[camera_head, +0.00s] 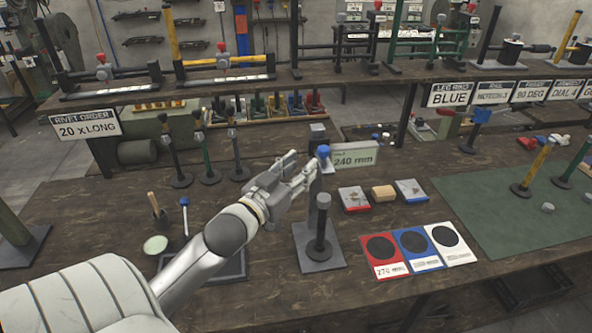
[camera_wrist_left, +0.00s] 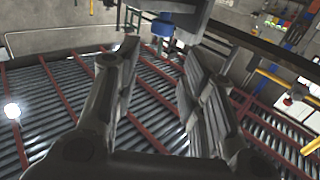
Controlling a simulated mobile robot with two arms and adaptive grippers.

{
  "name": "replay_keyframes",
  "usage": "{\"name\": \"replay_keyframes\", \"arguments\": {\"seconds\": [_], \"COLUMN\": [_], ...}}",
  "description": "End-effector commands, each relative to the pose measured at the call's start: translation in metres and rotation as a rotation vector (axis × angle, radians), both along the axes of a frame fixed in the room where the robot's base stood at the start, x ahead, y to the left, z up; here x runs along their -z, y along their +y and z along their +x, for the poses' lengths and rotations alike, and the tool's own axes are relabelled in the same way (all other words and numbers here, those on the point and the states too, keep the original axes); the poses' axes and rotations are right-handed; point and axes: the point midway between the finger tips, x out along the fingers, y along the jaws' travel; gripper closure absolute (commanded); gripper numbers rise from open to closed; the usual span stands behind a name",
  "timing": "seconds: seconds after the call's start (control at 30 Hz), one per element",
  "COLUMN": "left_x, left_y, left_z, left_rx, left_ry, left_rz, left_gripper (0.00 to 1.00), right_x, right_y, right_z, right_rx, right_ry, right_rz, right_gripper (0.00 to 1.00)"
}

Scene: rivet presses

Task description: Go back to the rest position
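My left gripper (camera_head: 301,174) is above the wooden workbench (camera_head: 90,215), beside the upright post of a small rivet press (camera_head: 318,245). A blue knob (camera_head: 323,151) tops this area, just right of the fingertips. In the left wrist view the two fingers of my left gripper (camera_wrist_left: 155,75) stand apart with nothing between them. A blue cylindrical part (camera_wrist_left: 163,27) shows beyond the fingertips there. I cannot tell whether the gripper touches the press. My right gripper is in neither view.
A "240 mm" sign (camera_head: 354,159) stands behind the press. Red, blue and white cards (camera_head: 416,262) lie to its right, near a green mat (camera_head: 520,215). Several upright posts (camera_head: 205,160) and a dark tray (camera_head: 225,268) are on the left. A raised shelf (camera_head: 250,85) runs behind.

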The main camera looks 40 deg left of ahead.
Motion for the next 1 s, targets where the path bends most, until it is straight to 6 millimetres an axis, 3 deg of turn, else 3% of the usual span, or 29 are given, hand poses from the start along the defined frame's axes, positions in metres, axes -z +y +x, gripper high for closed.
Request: {"name": "replay_keyframes", "arguments": {"seconds": [0.2, 0.77, 0.87, 1.0], "left_x": [0.0, 0.003, 0.023, 0.087], "left_y": [-0.001, -0.001, -0.006, -0.029], "left_z": [-0.009, -0.009, -0.014, -0.037], "left_rx": [0.0, -0.002, -0.018, -0.046], "left_ry": [0.0, 0.01, 0.079, 0.314], "left_rz": [0.001, 0.0, -0.003, -0.001], "left_gripper": [0.62, 0.62, 0.62, 0.62], "right_x": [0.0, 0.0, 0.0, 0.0], "right_y": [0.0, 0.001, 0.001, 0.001], "right_z": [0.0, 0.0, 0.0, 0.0], "right_rx": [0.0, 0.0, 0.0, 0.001], "right_ry": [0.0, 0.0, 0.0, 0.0], "right_rz": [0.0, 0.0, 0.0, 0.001], "right_gripper": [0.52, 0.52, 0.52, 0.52]}}
